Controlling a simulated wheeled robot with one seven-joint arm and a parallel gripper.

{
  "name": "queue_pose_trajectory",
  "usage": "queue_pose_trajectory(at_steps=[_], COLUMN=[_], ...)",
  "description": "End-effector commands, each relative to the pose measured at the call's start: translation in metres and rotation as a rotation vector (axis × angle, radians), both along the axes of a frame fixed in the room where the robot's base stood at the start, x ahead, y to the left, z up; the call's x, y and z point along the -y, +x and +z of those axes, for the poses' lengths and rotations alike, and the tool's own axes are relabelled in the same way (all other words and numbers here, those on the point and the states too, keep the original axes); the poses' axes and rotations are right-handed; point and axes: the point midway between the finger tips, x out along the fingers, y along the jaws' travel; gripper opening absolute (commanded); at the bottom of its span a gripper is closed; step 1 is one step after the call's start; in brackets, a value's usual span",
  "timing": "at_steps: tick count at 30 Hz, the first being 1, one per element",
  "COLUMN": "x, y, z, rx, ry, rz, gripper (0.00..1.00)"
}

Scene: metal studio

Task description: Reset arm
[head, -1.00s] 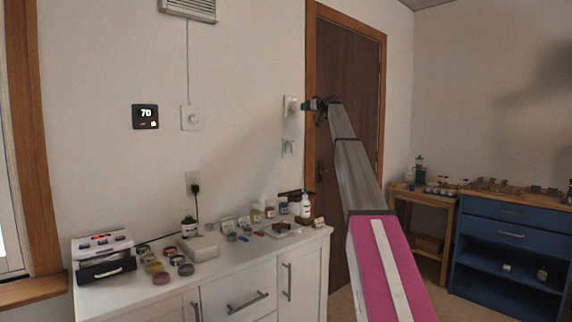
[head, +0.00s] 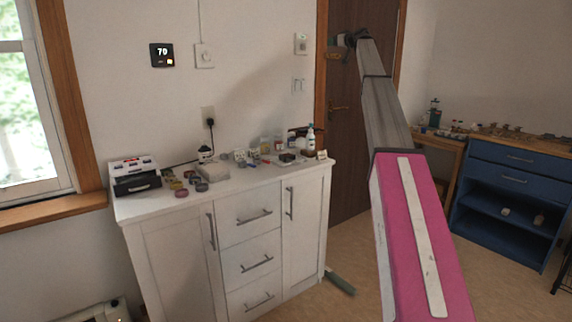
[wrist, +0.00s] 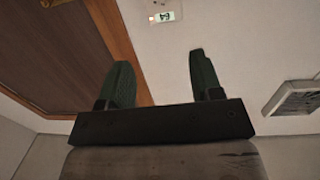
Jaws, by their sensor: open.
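My arm is raised and stretched out toward the door in the head view, with its pink and grey links in front of the brown door (head: 347,130). My gripper (head: 338,46) is at the far end, high up in front of the door, small and dark there. In the wrist view my gripper (wrist: 163,82) shows two dark green fingers spread apart, with nothing between them. Behind the fingers are the wall, the door frame and a small wall device with a lit display (wrist: 164,17).
A white cabinet (head: 233,214) with jars, small tubs and a bottle on top stands left of my arm. A blue shelf unit (head: 512,183) and a wooden table are at right. A green object (head: 340,283) lies on the floor by the cabinet. Floor shows between the cabinet and the blue unit.

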Motion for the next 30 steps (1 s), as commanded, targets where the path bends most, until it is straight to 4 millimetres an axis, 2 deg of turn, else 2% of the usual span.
queue_pose_trajectory(at_steps=[2, 8, 14, 17, 23, 26, 30], x=[0.000, -0.004, -0.008, -0.012, -0.021, -0.028, -0.039], y=[0.000, -0.006, -0.013, -0.019, -0.038, -0.055, -0.089], z=[0.000, -0.030, -0.066, -0.093, -0.161, -0.212, -0.298], rx=[0.000, -0.034, -0.079, -0.111, -0.196, -0.262, -0.377], ry=[0.000, -0.004, -0.009, -0.014, -0.024, -0.034, -0.051], rz=[0.000, 0.000, -0.003, -0.005, -0.009, -0.014, -0.028], gripper=[0.59, 0.59, 0.59, 0.59, 0.59, 0.59, 0.59])
